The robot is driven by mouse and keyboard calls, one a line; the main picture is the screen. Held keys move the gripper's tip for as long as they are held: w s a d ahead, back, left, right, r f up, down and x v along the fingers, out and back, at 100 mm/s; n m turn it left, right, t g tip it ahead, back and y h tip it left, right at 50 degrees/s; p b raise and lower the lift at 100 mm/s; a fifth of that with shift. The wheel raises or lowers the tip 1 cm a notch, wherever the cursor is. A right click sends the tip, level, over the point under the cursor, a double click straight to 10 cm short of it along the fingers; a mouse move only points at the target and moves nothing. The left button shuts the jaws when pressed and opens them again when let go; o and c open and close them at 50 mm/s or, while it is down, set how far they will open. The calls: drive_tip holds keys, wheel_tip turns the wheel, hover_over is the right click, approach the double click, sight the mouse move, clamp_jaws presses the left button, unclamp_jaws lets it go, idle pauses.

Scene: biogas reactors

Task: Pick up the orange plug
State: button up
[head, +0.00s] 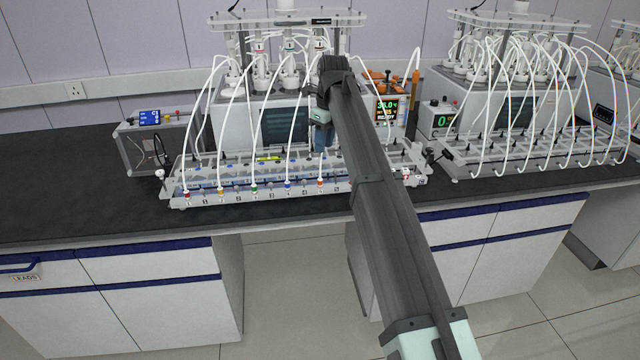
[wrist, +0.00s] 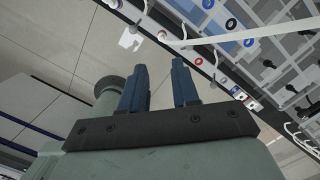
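A small orange plug (head: 320,183) appears to sit at the right end of the coloured plugs along the front of the left rack, with a white tube above it. It is tiny in the head view. I cannot pick it out with certainty in the wrist view. My gripper (head: 321,140) hangs above and behind that front row, partly hidden by my arm. In the wrist view my gripper (wrist: 160,85) shows two blue fingers apart, with nothing between them.
The left rack (head: 178,203) has several arching white tubes around my gripper. A reactor unit stands behind it. A box with a lit display (head: 386,110) and a second tubed rack (head: 540,160) are to the right. The black bench (head: 70,200) is clear at the left.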

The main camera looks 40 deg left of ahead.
sight(320, 179)
drive_tip(key=f, duration=0.4)
drive_tip(key=a+f, duration=0.1)
drive_tip(key=f, duration=0.8)
drive_tip(key=shift+w+a+f, duration=0.15)
drive_tip(key=shift+w+a, duration=0.05)
drive_tip(key=shift+a, duration=0.05)
drive_tip(key=shift+c, duration=0.3)
clamp_jaws()
